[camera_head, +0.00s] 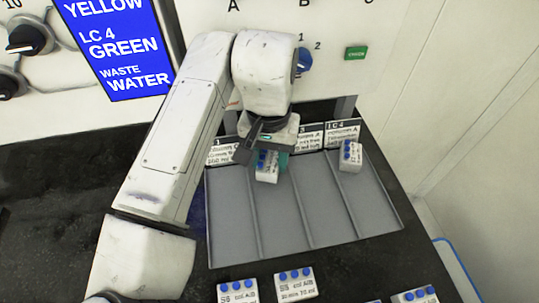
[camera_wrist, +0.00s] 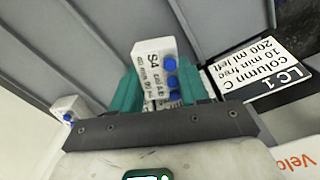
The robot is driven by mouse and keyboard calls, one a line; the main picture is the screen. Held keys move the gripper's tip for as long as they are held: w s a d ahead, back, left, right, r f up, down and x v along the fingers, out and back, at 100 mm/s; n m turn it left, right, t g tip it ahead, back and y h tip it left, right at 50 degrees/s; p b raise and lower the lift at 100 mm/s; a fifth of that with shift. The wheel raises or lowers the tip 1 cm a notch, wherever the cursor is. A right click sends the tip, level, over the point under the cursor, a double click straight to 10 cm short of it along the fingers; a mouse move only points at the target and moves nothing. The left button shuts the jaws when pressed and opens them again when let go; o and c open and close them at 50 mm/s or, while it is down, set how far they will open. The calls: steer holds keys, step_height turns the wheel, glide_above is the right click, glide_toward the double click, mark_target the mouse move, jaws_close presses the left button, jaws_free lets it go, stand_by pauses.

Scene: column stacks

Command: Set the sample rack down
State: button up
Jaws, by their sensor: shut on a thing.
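My gripper (camera_head: 268,160) is shut on a small white sample rack (camera_head: 266,177) with blue caps, at the back of the grey tray (camera_head: 277,236). In the head view the rack appears at the second lane from the left. In the wrist view my teal fingers (camera_wrist: 161,95) press its two sides, and the rack (camera_wrist: 150,48) reads S4. It looks upright. I cannot tell whether its base touches the tray floor. A white card (camera_wrist: 265,70) reading LC 1 lies beside it in the wrist view.
Another blue-capped rack (camera_head: 350,156) stands at the back of the rightmost lane, by the LC 4 card (camera_head: 343,132). More racks (camera_head: 237,291) (camera_head: 295,284) (camera_head: 415,296) stand on the dark bench in front. Low dividers separate the lanes. A white panel rises behind the tray.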

mark_target(269, 159)
steer(key=shift+f, duration=0.75)
stand_by(0.4)
steer(key=o, duration=1.2)
steer(key=shift+c, duration=0.2)
step_height(269, 159, up, 11)
steer(key=p, duration=1)
steer(key=shift+a+f, duration=0.1)
